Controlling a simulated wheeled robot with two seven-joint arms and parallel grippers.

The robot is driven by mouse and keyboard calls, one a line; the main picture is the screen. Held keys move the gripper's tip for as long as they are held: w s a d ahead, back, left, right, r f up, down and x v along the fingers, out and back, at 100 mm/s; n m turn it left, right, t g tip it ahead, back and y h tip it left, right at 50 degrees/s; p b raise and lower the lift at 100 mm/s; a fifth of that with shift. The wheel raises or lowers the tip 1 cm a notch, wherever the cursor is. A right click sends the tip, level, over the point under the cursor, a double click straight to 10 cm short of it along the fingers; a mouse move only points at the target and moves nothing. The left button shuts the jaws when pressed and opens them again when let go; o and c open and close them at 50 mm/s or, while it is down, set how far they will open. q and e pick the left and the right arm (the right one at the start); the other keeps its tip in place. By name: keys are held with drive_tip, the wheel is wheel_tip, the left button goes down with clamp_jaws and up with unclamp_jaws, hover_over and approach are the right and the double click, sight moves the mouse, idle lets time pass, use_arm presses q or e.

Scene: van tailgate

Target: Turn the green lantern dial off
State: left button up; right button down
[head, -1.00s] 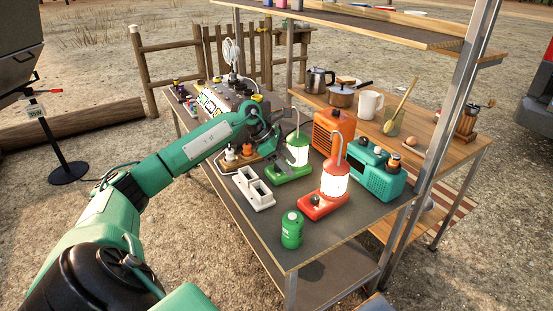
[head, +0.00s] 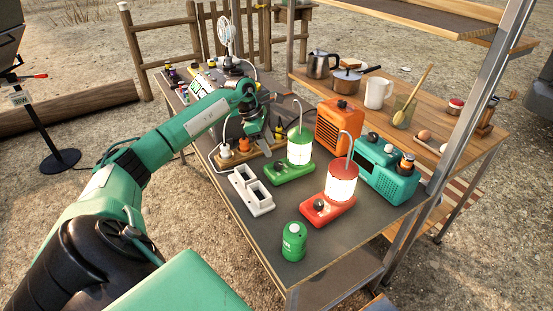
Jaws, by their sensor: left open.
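The green lantern (head: 291,168) stands upright on the dark table top, its pale cylinder bright and its wire handle up. Its dark dial (head: 281,166) sits on the front of the green base; I cannot tell its setting. My left gripper (head: 270,138) is open and empty, just left of and behind the green lantern, apart from it. The fingers are small and partly merge with the dark things behind. My right gripper is not in view.
A red lantern (head: 328,205), also bright, stands to the right. An orange heater (head: 338,127) and a teal radio (head: 386,170) stand behind and right.

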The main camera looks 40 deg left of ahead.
sight(278, 163)
use_arm(q)
drive_tip(key=x, duration=0.6)
drive_tip(key=shift+w+d+f, duration=0.2)
drive_tip(key=shift+d+f, duration=0.05)
drive_tip(key=shift+f, duration=0.4)
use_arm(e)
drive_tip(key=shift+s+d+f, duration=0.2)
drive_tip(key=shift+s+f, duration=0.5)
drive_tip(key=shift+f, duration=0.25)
use_arm(q)
drive_tip(key=c, duration=1)
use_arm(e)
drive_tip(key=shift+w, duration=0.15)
